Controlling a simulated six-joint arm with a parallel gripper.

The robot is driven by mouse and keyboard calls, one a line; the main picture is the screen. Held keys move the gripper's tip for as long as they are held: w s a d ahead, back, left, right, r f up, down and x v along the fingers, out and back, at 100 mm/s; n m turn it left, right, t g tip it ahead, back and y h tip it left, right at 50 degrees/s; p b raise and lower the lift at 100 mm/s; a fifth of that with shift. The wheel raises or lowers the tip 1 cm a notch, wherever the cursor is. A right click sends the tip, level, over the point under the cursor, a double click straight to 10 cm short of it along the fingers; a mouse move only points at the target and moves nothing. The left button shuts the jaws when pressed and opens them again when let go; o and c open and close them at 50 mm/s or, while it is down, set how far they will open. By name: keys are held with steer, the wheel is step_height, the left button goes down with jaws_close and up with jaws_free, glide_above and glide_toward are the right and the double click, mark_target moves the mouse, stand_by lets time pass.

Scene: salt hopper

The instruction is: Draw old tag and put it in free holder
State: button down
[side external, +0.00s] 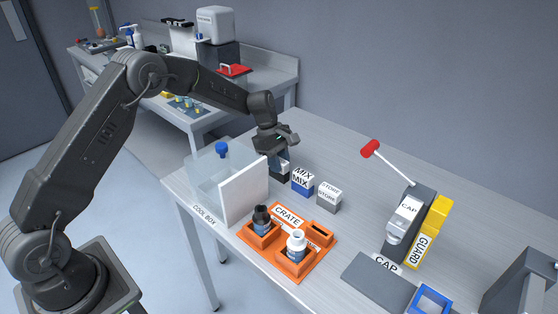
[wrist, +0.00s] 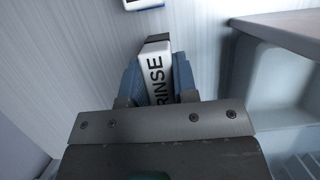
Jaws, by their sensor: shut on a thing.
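My gripper (side external: 276,154) is at the back of the bench, beside the clear box, pointing down. In the wrist view its blue fingers (wrist: 158,85) are shut on a white tag lettered RINSE (wrist: 155,65). A dark block (side external: 282,174) shows below the fingers in the side view; I cannot tell whether the tag is still seated in it. To its right stand the blue-based MIX block (side external: 302,183) and the grey STORE block (side external: 328,197), each with a white tag. An orange piece with a dark slot (side external: 322,232) sits on the orange crate board (side external: 318,262), with no tag showing in it.
The clear cool box (side external: 205,178) with a white front panel (side external: 243,192) stands close left of my gripper. A dark-capped bottle (side external: 262,218) and a white bottle (side external: 296,243) stand in the crate. A red-handled lever device (side external: 405,215) and yellow guard (side external: 436,218) stand right. The back middle bench is clear.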

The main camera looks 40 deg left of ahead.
steer(key=shift+c, duration=1.7)
jaws_free()
steer(key=shift+r, duration=0.15)
steer(key=shift+v, duration=2.9)
steer(key=shift+a, duration=0.1)
steer(key=v, duration=1.4)
